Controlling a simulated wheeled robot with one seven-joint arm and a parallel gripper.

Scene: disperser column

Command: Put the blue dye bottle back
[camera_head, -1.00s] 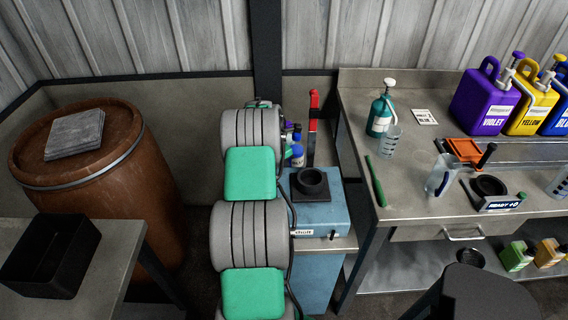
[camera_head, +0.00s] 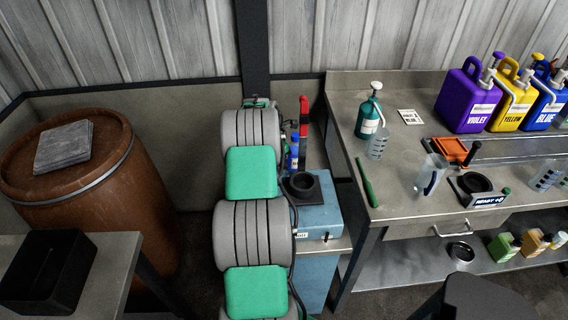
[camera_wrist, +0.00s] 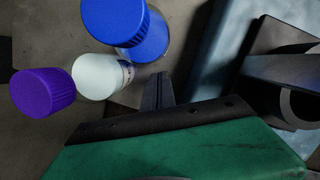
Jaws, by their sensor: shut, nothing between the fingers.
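In the wrist view, a blue bottle (camera_wrist: 152,38) with a ribbed blue cap stands just beyond my gripper (camera_wrist: 160,88). My gripper's fingers are shut, with nothing between them, and appear apart from the bottle. Beside it is a white bottle (camera_wrist: 96,75) with a purple cap (camera_wrist: 43,92). In the head view, a small blue bottle (camera_head: 294,150) shows just right of my arm, which hides my gripper and much of that spot. A large blue jug labelled BLUE (camera_head: 546,108) stands on the right bench beside violet and yellow jugs.
A blue machine (camera_head: 318,218) with a black ring on top is right of my arm, with a red-handled tool (camera_head: 303,125) behind. The bench (camera_head: 400,190) at right holds a teal bottle (camera_head: 369,122) and clear jugs. A brown barrel (camera_head: 95,190) stands left.

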